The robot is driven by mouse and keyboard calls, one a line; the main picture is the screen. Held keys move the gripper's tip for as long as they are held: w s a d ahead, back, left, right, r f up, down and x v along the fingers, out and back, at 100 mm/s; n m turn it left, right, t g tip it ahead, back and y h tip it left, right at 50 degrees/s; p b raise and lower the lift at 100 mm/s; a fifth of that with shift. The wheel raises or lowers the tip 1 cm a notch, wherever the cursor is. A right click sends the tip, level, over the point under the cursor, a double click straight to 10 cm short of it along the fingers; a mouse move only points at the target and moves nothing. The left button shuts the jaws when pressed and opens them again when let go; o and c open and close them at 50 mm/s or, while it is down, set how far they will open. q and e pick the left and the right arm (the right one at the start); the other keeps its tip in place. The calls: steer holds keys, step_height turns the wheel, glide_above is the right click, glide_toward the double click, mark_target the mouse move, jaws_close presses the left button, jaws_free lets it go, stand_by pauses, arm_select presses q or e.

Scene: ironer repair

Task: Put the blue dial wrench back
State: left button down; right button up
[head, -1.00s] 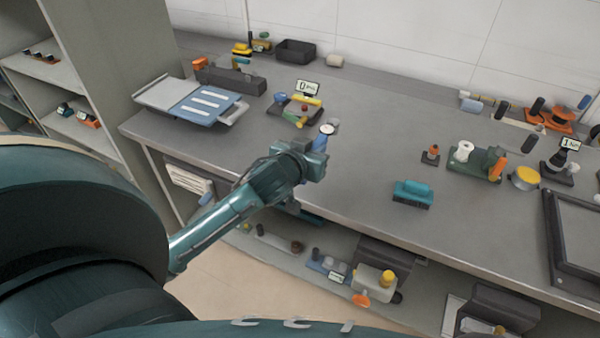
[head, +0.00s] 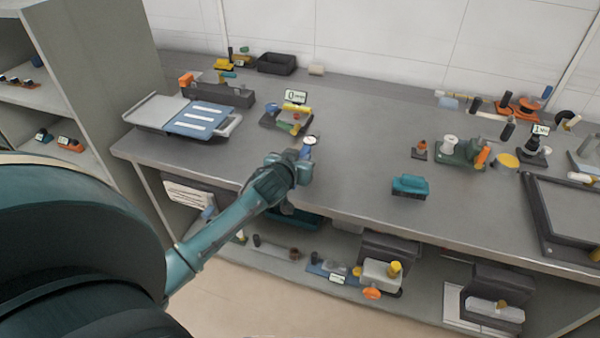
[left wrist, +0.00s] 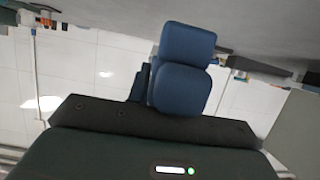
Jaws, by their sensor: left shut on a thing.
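The blue dial wrench (head: 307,147) shows as a small blue piece with a round white dial at the tip of my left gripper (head: 303,162), over the bench near its front edge. My left gripper is shut on it. In the left wrist view, a large blue rounded piece (left wrist: 184,68), apparently the wrench, stands up from the dark gripper; the fingertips are hard to make out there. My right gripper is not in view.
The grey bench (head: 350,185) is clear right of the gripper, up to a teal brush-like block (head: 409,187). A fixture with a display (head: 295,97) stands just behind the wrench. A tray with a blue, white-striped panel (head: 200,118) lies left. A shelf (head: 275,250) runs below.

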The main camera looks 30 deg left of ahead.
arm_select(q)
steer(key=shift+f, duration=2.2)
steer(key=shift+f+b, duration=0.2)
steer(key=shift+b, duration=0.2)
steer(key=c, duration=1.3)
jaws_free()
steer(key=shift+o, duration=0.2)
